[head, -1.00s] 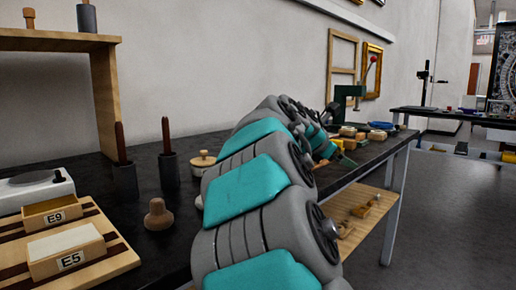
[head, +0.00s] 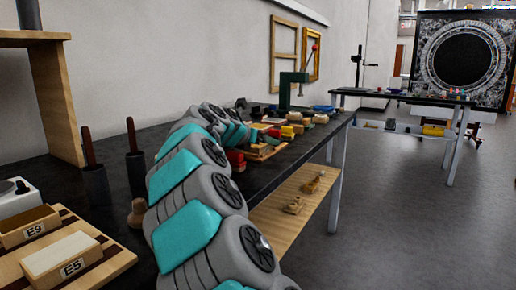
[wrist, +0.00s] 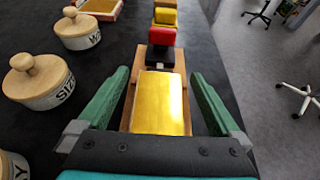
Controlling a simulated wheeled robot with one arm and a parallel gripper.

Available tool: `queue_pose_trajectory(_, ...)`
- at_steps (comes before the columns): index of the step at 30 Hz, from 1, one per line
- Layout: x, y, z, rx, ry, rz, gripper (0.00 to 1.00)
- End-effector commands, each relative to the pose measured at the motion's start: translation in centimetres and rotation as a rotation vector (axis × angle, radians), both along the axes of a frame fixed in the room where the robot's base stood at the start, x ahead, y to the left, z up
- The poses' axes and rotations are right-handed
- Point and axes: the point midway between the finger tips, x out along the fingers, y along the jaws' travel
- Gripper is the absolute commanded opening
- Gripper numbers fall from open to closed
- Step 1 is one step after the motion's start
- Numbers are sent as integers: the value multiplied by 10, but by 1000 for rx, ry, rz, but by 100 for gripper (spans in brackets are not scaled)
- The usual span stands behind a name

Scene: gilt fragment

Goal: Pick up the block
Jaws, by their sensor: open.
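In the wrist view a block with a shiny gold-yellow top (wrist: 163,102) lies on a narrow wooden board (wrist: 127,110) on the dark bench. My gripper (wrist: 160,75) is open, with one green finger on each side of this block. Gaps show between the fingers and the block, and nothing is held. Just beyond it are a red block (wrist: 162,37) and a black piece (wrist: 160,57). A yellow block (wrist: 165,17) is farther off. In the head view my arm hides the gripper and I cannot single out the gold-topped block there.
Lidded jars (wrist: 36,82) (wrist: 78,29) stand left of my gripper; the bench edge and open floor (wrist: 265,80) lie right. In the head view, a green press (head: 291,88) and several small items crowd the bench's far part. Labelled boxes (head: 62,256) are at lower left.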

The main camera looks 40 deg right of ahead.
Motion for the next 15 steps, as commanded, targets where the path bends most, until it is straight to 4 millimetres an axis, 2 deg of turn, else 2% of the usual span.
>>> queue_pose_trajectory(6,8,-20,-9,2,-1,-1,100)
queue_pose_trajectory(15,9,-22,-10,0,-1,0,98)
